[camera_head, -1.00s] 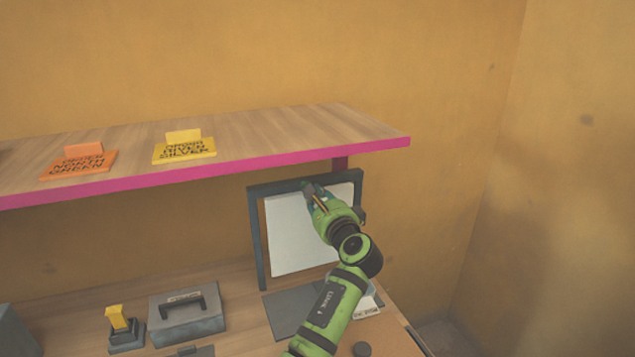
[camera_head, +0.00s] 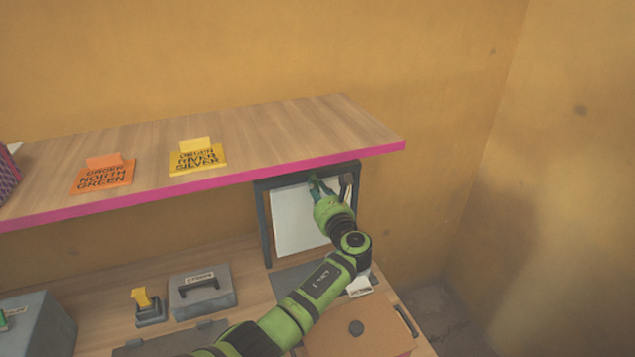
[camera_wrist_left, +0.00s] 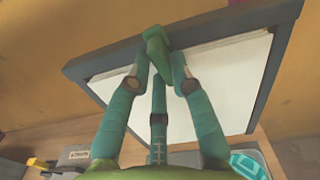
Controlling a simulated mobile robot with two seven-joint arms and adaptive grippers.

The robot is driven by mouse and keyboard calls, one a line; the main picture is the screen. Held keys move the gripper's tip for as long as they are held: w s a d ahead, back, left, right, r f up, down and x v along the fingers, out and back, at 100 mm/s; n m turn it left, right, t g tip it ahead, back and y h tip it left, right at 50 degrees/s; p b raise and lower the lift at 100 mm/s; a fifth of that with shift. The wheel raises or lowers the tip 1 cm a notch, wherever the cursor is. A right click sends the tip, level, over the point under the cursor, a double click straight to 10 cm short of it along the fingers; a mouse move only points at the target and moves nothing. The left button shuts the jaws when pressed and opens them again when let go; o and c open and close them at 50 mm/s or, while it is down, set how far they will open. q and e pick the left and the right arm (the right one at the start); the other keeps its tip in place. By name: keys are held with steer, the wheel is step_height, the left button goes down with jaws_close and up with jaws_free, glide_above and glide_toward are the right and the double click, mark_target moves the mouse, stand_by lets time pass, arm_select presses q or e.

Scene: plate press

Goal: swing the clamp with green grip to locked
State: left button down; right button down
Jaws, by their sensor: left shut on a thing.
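The clamp's green grip (camera_wrist_left: 157,52) sits at the top rail of a dark upright frame in the left wrist view. My left gripper (camera_wrist_left: 160,80) has its teal fingers around the grip's lower end and is shut on it. In the head view my left gripper (camera_head: 318,188) is at the top of the frame (camera_head: 265,230), and its fingers mostly hide the grip. A white sheet (camera_head: 292,222) fills the frame behind the fingers. The clamp's pivot cannot be made out. My right gripper is not in view.
A wooden shelf (camera_head: 300,125) with a pink edge overhangs just above the frame. It bears an orange sign (camera_head: 104,176) and a yellow sign (camera_head: 197,160). Below, a grey box (camera_head: 203,290) and a yellow-handled device (camera_head: 143,300) stand on the bench. A brown board (camera_head: 360,338) lies at the right.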

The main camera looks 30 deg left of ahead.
arm_select(q)
steer(key=shift+r+m+p, duration=0.1)
steer(key=shift+m+p, duration=0.3)
steer(key=shift+m, duration=0.4)
steer(key=c, duration=1.1)
jaws_free()
steer(key=v, duration=1.2)
